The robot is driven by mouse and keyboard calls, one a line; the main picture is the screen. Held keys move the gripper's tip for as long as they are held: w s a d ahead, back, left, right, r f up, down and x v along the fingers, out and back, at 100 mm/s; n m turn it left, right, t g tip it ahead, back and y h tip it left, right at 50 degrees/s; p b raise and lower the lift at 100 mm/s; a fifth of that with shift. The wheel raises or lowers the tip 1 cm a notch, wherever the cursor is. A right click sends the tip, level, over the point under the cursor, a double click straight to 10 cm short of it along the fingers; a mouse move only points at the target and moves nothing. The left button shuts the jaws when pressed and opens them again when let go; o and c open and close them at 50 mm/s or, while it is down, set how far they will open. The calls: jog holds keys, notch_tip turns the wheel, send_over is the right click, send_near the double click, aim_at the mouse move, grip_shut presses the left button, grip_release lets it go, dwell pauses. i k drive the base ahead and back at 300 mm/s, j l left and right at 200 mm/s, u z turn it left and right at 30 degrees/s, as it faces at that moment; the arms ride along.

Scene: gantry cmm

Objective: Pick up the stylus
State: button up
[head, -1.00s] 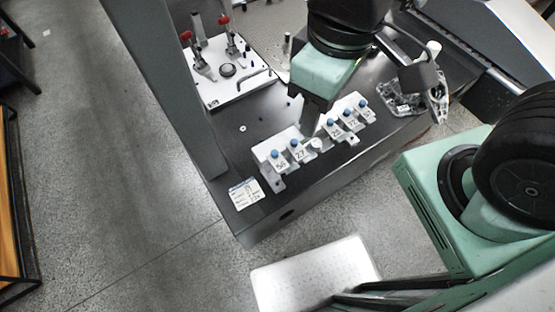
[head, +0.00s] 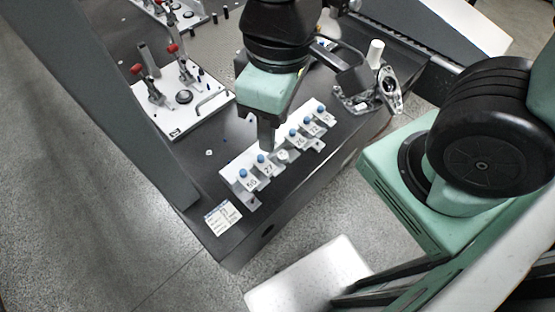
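A white rack (head: 236,171) stands on the dark table in the head view, with a row of numbered holders along it. One position (head: 283,156) in the row shows a pale round piece without blue. Which item is the stylus is not clear. My gripper (head: 267,146) points down over the rack's middle, just left of the pale piece. Its fingers hide part of the rack. I cannot tell whether they touch anything or are open.
A white fixture plate (head: 180,126) with red-tipped clamps lies left of the rack. A grey metal casting (head: 352,103) stands to the right. A white label card (head: 222,217) lies near the table's front corner. A dark upright column (head: 150,140) rises at the left.

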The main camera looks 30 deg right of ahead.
aim_at(282, 156)
jog(key=k+j, duration=0.2)
jog(key=j, duration=0.2)
jog(key=k+j+z, duration=0.1)
jog(key=k+j, duration=0.15)
jog(key=k+j+z, duration=0.1)
jog(key=k+j, duration=0.15)
jog(key=j, duration=0.25)
